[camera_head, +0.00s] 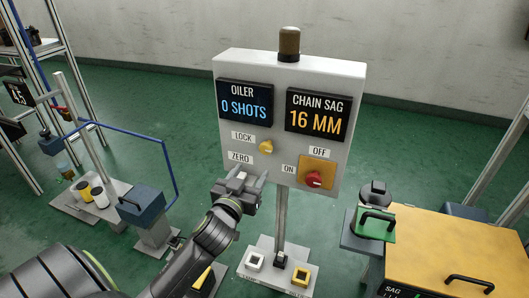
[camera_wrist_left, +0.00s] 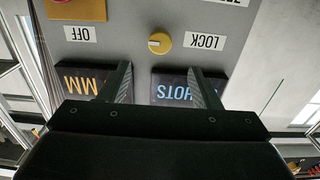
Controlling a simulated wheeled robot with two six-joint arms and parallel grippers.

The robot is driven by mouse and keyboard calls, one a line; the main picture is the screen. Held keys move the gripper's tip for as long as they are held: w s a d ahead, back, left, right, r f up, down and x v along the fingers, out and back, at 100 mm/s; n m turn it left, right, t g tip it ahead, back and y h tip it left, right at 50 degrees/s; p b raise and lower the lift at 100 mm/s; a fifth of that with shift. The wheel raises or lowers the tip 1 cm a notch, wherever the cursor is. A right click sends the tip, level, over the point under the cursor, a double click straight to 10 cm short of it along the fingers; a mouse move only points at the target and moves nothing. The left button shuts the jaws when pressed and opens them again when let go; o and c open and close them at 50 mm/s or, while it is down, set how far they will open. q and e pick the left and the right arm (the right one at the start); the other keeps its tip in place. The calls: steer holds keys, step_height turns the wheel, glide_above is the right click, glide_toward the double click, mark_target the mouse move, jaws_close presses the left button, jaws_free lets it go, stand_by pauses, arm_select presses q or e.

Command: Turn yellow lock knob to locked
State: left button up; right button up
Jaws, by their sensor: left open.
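The yellow lock knob (camera_head: 266,146) is on the front of a light grey panel (camera_head: 288,66), right of the LOCK (camera_head: 243,137) and ZERO (camera_head: 240,158) labels. In the left wrist view, which is upside down, the knob (camera_wrist_left: 160,43) shows a pale mark on its left side, away from the LOCK label (camera_wrist_left: 204,41). My left gripper (camera_head: 240,183) is open and empty, below and left of the knob in the head view. Its fingers (camera_wrist_left: 165,82) are apart and do not touch the knob. My right gripper is not in view.
A red switch (camera_head: 313,180) on an orange plate is lower right on the panel. Two displays (camera_head: 245,101) (camera_head: 317,114) sit above the knob. A post holds the panel over a base with several buttons. A yellow-topped box (camera_head: 450,240) stands at right.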

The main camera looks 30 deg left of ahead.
mark_target(265, 150)
arm_select(q)
steer(key=x, duration=0.9)
steer(key=shift+w, duration=0.25)
steer(key=shift+w+a+b, duration=0.1)
steer(key=shift+w+b, duration=0.2)
steer(key=shift+w, duration=0.35)
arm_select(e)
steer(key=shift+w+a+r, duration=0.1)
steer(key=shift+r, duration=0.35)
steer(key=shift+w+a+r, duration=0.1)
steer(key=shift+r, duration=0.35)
arm_select(q)
steer(key=shift+c, duration=0.3)
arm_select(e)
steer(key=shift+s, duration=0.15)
arm_select(q)
steer(key=c, duration=0.9)
